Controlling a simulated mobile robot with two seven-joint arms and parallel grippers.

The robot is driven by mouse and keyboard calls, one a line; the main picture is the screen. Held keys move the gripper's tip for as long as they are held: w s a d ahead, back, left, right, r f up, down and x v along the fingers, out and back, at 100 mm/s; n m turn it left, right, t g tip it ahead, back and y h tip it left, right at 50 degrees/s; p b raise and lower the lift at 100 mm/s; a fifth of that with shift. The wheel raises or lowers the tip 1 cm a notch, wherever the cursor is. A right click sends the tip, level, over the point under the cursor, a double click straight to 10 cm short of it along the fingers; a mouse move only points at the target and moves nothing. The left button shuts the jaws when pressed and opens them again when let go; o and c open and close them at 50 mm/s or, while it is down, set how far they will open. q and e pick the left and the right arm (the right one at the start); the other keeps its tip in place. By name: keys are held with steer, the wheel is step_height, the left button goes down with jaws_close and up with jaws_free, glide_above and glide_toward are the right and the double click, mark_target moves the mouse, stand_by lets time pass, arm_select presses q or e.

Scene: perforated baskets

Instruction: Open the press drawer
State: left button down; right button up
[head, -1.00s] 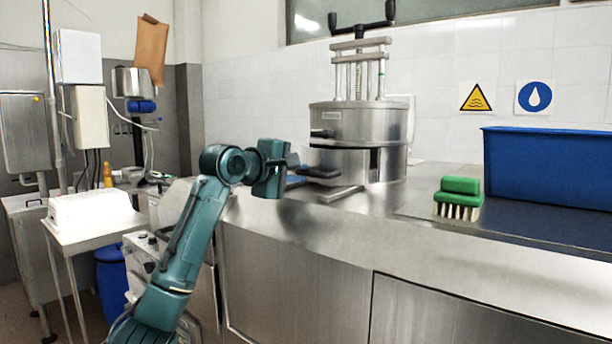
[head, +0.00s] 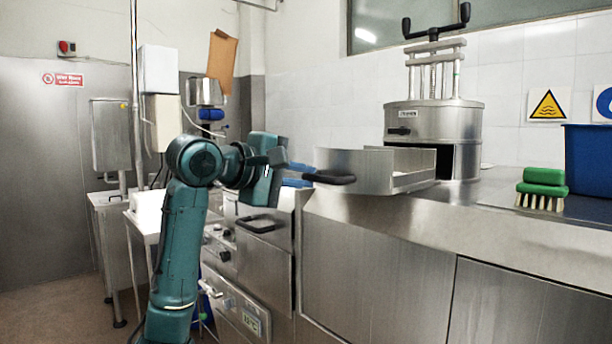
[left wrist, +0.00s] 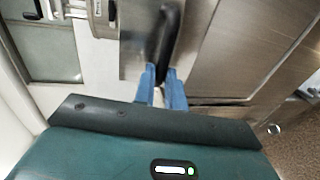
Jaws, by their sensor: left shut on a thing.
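The press (head: 432,122) is a round steel drum with a black crank on top, standing on the steel counter. Its drawer (head: 362,170) is a steel tray that sticks out far to the left of the drum, leaving a dark opening in the drum's side. My left gripper (head: 305,176) is shut on the black drawer handle (head: 335,179) at the drawer's outer end. In the left wrist view the blue fingers (left wrist: 163,88) sit on either side of the black handle (left wrist: 165,38). My right gripper is in no view.
The steel counter (head: 400,212) runs along the wall. A green brush (head: 543,185) and a blue bin (head: 592,160) stand on its right part. Below my left gripper is a steel unit with drawers (head: 255,240). A white-topped stand (head: 150,212) is behind my left arm.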

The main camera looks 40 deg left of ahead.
arm_select(q)
steer(key=shift+s+f, duration=0.1)
steer(key=shift+s, duration=0.05)
stand_by(0.3)
steer(key=c, duration=1.8)
jaws_free()
steer(key=shift+c, duration=0.2)
steer(key=o, duration=0.3)
steer(key=shift+s, duration=0.25)
steer(key=shift+o, duration=0.4)
steer(key=shift+w, duration=0.1)
steer(key=b+v, duration=0.2)
steer(key=v, duration=1.1)
steer(key=shift+a, duration=0.1)
